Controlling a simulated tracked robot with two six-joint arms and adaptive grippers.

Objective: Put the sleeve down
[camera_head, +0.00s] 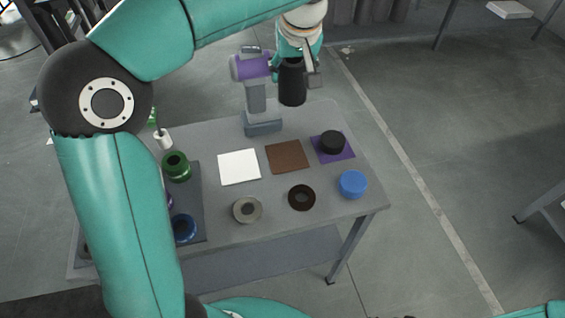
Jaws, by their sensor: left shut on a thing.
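My left gripper (294,72) is at the top middle, over the far edge of the table. It is shut on a dark, upright cylindrical sleeve (292,86). The sleeve is just right of a grey stand (256,98) that carries a purple cylinder (249,67). Whether the sleeve touches the stand or the cylinder cannot be told. My right gripper is not in view.
The grey table (355,210) holds a white square (239,167), a brown square (287,156) and a purple square (347,154) under a black cylinder (332,140). A blue disc (353,184), black ring (312,198) and grey ring (237,212) lie nearer. My left arm hides part of the left side.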

